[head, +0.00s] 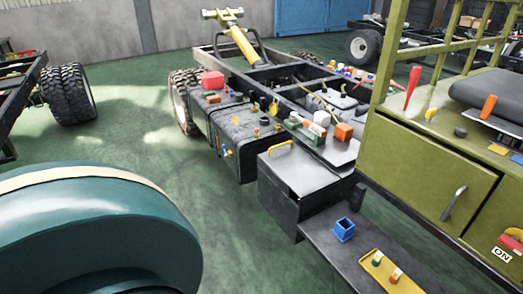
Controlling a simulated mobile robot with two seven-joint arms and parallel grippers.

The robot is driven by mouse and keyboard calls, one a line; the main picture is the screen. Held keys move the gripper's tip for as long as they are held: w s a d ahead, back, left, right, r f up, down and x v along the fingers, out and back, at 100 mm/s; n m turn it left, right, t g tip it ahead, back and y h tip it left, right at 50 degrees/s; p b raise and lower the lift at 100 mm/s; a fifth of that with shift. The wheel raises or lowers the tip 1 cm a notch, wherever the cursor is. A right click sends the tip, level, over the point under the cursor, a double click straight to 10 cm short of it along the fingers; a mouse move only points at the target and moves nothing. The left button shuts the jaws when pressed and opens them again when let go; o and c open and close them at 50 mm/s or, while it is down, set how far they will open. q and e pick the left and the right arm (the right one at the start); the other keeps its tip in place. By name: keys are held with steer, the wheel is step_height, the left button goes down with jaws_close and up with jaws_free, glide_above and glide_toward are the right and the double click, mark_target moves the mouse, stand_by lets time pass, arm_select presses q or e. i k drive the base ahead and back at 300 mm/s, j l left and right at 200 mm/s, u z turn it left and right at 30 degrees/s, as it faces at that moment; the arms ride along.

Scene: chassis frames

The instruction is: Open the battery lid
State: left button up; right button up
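A dark box (278,195) with a flat grey lid (303,171) stands beside the chassis, near the middle of the head view; it looks like the battery box. The lid lies flat and appears closed. A yellow handle (281,145) is at the lid's far left edge. Neither of my grippers is in view, so their state and their distance from the lid cannot be seen.
A black tank (240,130) with small items on it is behind the box. A low step (340,255) holds a blue open cube (344,229) and a yellow tray (378,262). An olive cabinet (425,165) stands right. Green floor (235,235) is clear left of the box.

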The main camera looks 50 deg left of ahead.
mark_target(289, 166)
steer(key=u, duration=1.25)
steer(key=z, duration=0.3)
steer(key=i+j+z, duration=0.1)
steer(key=j+z, duration=0.7)
steer(key=z, duration=0.15)
steer(key=j+z, duration=0.15)
steer(key=j, duration=0.4)
steer(key=k+j+z, duration=0.1)
steer(key=j, duration=0.45)
steer(key=i+j, duration=0.6)
steer(key=i, duration=0.25)
